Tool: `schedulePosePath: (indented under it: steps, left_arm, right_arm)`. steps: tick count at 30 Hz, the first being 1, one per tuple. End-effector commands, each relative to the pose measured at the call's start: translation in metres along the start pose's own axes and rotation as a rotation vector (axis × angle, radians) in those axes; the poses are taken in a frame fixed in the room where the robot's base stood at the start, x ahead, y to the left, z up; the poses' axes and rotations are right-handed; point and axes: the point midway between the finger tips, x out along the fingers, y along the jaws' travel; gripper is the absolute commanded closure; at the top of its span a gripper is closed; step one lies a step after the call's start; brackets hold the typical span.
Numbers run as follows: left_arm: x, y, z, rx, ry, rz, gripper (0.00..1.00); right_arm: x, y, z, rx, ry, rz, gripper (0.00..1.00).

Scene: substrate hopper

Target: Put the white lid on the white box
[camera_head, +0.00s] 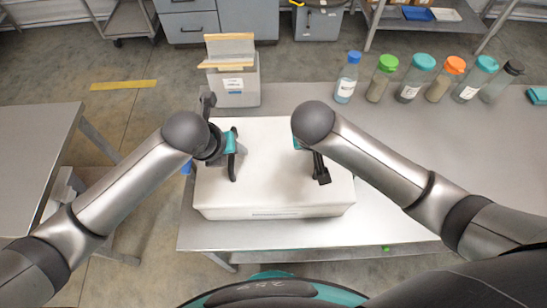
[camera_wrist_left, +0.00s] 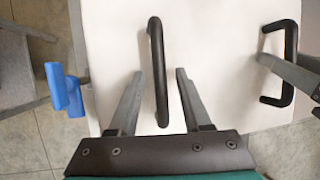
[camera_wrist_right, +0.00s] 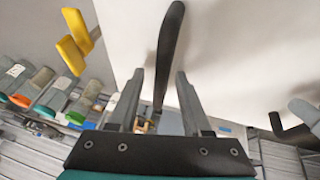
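A large white slab-like body lies on the steel table. Its flat top, seemingly the white lid (camera_head: 268,160), carries two black bar handles. The white front side below, seemingly the white box (camera_head: 225,213), shows under the top edge; I cannot make out a clear seam between them. My left gripper (camera_wrist_left: 160,74) is open, with one finger on each side of the left handle (camera_wrist_left: 156,50), gaps visible. My right gripper (camera_wrist_right: 160,74) is open, its fingers on both sides of the right handle (camera_wrist_right: 171,40). The right handle is partly hidden by my arm in the head view.
An open carton (camera_head: 235,88) stands behind the white body. Several capped bottles, including a blue-capped one (camera_head: 347,77), line the table's back right. A blue handle (camera_wrist_left: 66,90) is at the left side, a yellow one (camera_wrist_right: 77,40) at the other. Table front (camera_head: 310,235) is clear.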

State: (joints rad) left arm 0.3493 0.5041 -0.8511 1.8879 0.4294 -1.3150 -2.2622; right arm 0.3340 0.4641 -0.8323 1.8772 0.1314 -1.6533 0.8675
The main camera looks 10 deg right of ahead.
Motion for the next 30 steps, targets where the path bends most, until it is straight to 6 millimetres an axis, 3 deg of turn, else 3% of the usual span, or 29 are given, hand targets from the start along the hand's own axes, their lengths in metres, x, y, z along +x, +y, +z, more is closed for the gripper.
schedulePosePath:
  steps: [11,30]
  left_arm:
    - [-0.011,-0.001,0.001,0.001,-0.003,-0.002,0.52]
    - [-0.109,0.000,0.001,0.001,-0.003,0.000,0.52]
  right_arm:
    - [0.000,-0.001,0.000,0.000,0.000,-0.002,0.52]
    - [0.000,-0.001,0.000,0.000,0.000,-0.002,0.52]
